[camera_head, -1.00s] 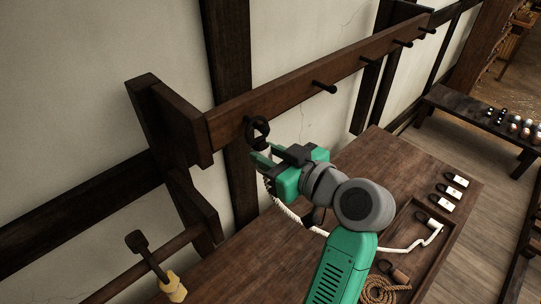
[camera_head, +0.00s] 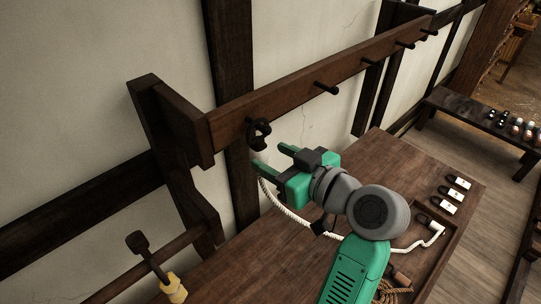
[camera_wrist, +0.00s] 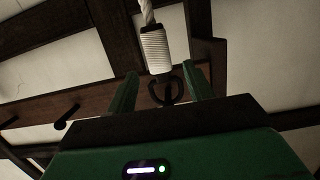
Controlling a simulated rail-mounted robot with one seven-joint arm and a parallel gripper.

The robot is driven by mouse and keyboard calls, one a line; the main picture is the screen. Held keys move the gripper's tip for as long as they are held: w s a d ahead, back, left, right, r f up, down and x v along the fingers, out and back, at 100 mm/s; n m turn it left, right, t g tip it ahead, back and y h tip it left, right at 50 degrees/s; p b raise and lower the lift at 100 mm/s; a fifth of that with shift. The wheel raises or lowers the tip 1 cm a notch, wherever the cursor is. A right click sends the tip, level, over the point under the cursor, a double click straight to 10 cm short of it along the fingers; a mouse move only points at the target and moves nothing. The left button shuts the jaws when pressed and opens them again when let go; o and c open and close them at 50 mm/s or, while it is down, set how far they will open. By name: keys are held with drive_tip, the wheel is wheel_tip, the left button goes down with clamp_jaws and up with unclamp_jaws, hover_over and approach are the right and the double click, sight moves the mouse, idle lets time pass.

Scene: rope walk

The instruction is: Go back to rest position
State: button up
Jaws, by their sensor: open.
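My gripper (camera_head: 271,157) is open, its two green fingers pointing toward the wall. It is apart from a dark ring-shaped piece (camera_head: 258,135) at the nearest peg of the wall rail (camera_head: 285,98). In the wrist view the dark ring (camera_wrist: 168,89) shows beyond my fingers (camera_wrist: 160,78). A white rope (camera_head: 292,216) runs from behind my gripper, sags, and goes right to the bench. In the wrist view its whipped white end (camera_wrist: 156,50) is close to the ring. I cannot tell whether they are joined.
More pegs (camera_head: 327,88) stick out along the rail. The wooden bench (camera_head: 385,165) below carries tagged dark pieces (camera_head: 452,196), a tray and coiled brown rope (camera_head: 394,288). A yellow-handled tool (camera_head: 173,287) is at lower left. A low bench (camera_head: 460,108) stands far right.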

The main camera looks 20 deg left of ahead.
drive_tip(key=v, duration=0.6)
drive_tip(key=d+r+m+t+h+p, duration=0.25)
drive_tip(key=r+t, duration=0.25)
drive_tip(key=r, duration=0.3)
drive_tip(key=d+r+m+t+h+p, duration=0.1)
drive_tip(key=r+m+t+h+p, duration=0.25)
drive_tip(key=r, duration=0.35)
drive_tip(key=s+d+r+m+t+h+p, duration=0.2)
drive_tip(key=s+d+r+m+t+h, duration=0.1)
drive_tip(key=r, duration=0.6)
drive_tip(key=s+d+r+m+t+h+p, duration=0.2)
drive_tip(key=s+d+r+m+t+h, duration=0.2)
drive_tip(key=s+r+t, duration=0.3)
drive_tip(key=s+r+h, duration=0.1)
drive_tip(key=s+r, duration=0.2)
drive_tip(key=shift+s+p, duration=0.25)
drive_tip(key=shift+p, duration=0.15)
